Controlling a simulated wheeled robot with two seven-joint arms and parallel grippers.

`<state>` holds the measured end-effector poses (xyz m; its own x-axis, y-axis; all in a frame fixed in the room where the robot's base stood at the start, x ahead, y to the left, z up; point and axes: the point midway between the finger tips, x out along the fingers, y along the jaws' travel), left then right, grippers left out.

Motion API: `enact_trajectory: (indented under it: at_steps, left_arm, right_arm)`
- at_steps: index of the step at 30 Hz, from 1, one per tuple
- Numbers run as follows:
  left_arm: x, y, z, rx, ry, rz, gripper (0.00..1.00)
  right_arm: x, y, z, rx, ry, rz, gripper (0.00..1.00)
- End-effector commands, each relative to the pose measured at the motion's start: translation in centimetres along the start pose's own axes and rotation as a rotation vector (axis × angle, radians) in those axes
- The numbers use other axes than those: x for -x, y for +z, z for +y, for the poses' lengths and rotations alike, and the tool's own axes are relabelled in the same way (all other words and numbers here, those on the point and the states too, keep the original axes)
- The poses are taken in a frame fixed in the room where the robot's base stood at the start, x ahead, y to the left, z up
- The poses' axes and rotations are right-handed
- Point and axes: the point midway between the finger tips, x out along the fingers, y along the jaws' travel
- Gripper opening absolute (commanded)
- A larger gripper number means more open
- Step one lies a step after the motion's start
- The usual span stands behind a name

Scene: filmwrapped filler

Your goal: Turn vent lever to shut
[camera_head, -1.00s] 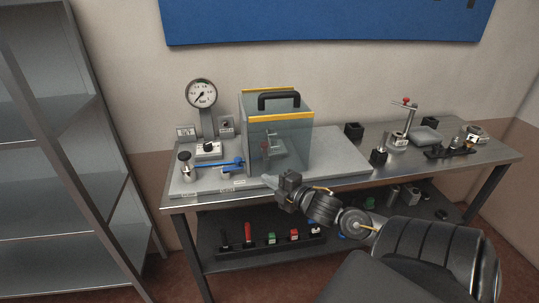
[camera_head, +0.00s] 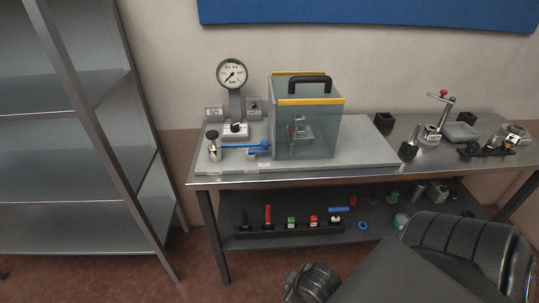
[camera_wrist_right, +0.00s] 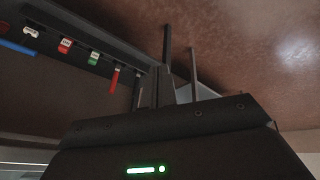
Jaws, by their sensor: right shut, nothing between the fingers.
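A blue lever (camera_head: 240,144) lies roughly level on the grey base plate (camera_head: 365,153), between a silver valve-like part (camera_head: 214,148) and a clear box. Its label is too small to read, so I cannot confirm that it is the vent lever. A pressure gauge (camera_head: 232,74) stands behind it. My right gripper (camera_wrist_right: 165,85) is shut and empty in the right wrist view, low near the lower shelf and floor, away from the lever. In the head view only my right arm shows, at the bottom right. My left gripper is not in view.
The clear box (camera_head: 315,135) with yellow edges and a black handle stands on the plate. The steel table (camera_head: 300,173) holds fixtures at right. Its lower shelf (camera_head: 290,238) bears several small coloured parts. A metal rack (camera_head: 90,160) stands at left; floor between is clear.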

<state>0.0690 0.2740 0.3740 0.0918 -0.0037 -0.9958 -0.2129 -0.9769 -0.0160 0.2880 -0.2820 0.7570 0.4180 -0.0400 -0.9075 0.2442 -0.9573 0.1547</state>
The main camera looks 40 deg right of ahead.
Motion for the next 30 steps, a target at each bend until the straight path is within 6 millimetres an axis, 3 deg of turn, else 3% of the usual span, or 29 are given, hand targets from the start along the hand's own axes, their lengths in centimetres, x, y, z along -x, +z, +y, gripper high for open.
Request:
enact_trajectory:
  at_steps: [1, 3, 11, 14, 17, 21, 27, 30]
  left_arm:
    - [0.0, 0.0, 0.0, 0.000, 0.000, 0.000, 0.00]
    - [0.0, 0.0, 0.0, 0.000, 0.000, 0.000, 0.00]
    - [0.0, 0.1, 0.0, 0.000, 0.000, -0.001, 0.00]
    - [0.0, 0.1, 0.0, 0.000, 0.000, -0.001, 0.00]
    - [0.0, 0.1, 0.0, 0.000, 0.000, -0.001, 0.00]
    - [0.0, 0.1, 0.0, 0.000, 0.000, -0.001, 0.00]
    - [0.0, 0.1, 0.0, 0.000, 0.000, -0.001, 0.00]
    - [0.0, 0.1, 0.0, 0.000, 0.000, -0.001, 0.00]
  right_arm:
    - [-1.4, 1.4, -2.3, -0.053, -0.044, -0.061, 0.00]
    - [-3.5, 2.6, -4.0, -0.089, -0.073, -0.110, 0.00]
    - [-11.6, 7.1, -6.9, -0.111, -0.104, -0.182, 0.00]
    - [-15.3, 9.8, -7.8, -0.106, -0.108, -0.202, 0.00]
    - [-19.3, 13.8, -8.8, -0.099, -0.112, -0.226, 0.00]
    - [-23.6, 20.9, -10.3, -0.088, -0.119, -0.263, 0.00]
    - [-25.7, 29.1, -11.6, -0.077, -0.125, -0.299, 0.00]
    - [-25.8, 31.6, -11.8, -0.073, -0.126, -0.309, 0.00]
